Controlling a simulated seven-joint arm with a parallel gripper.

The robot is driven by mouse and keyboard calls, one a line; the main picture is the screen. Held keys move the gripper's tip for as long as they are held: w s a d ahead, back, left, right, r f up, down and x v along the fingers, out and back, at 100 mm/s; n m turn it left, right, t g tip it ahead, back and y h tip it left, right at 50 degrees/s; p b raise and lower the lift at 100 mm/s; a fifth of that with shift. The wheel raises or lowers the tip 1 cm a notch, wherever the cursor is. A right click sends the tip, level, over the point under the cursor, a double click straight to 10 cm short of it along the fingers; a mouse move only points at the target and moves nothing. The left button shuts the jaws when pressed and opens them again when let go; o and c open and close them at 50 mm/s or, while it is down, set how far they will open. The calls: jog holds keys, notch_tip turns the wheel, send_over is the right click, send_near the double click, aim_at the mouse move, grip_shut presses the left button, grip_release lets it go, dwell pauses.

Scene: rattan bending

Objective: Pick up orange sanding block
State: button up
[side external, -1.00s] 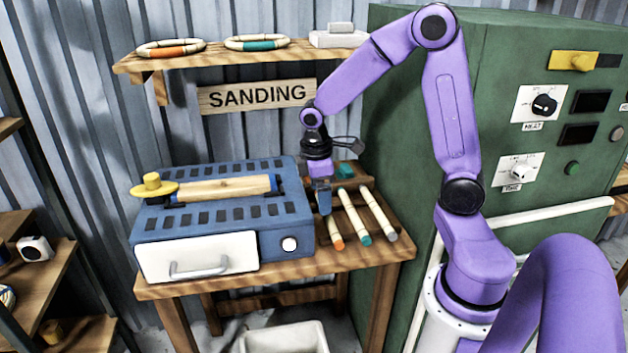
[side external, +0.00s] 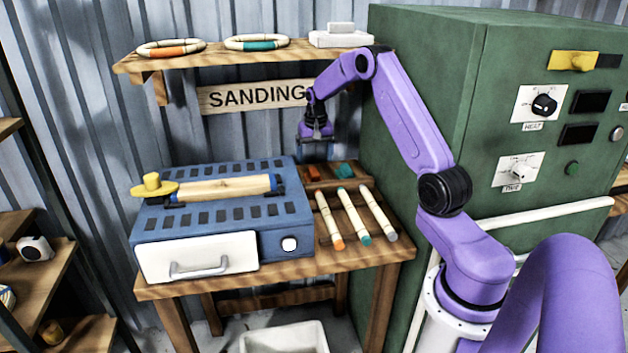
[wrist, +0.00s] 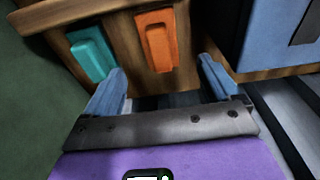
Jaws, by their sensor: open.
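The orange sanding block (side external: 313,173) lies in a wooden tray at the back of the bench, beside the blue machine. It also shows in the wrist view (wrist: 158,40), ahead of the fingers and roughly between their lines. My gripper (side external: 316,158) is above and behind the block, apart from it. In the wrist view my gripper (wrist: 162,80) is open and empty, with its two blue fingers spread. A teal block (side external: 344,170) lies to the right of the orange one in the side view; in the wrist view the teal block (wrist: 89,58) is to its left.
The blue machine (side external: 215,222) stands close to the left of the tray, and the green cabinet (side external: 415,120) to the right. Three capped rods (side external: 354,216) lie in front of the blocks. A wooden shelf (side external: 215,62) with hoops is above left.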

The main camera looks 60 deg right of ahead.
aim_at(314, 171)
jog(key=f, duration=0.7)
jog(key=shift+w+d+f, duration=0.15)
jog(key=shift+w+d, duration=0.15)
jog(key=c, duration=1.2)
jog(key=r, duration=0.7)
jog(key=shift+s+a+r, duration=0.15)
jog(key=shift+s, duration=0.05)
jog(key=s+a, duration=1.1)
jog(key=s, duration=0.2)
jog(key=shift+s+a, duration=0.15)
jog(key=shift+s, duration=0.1)
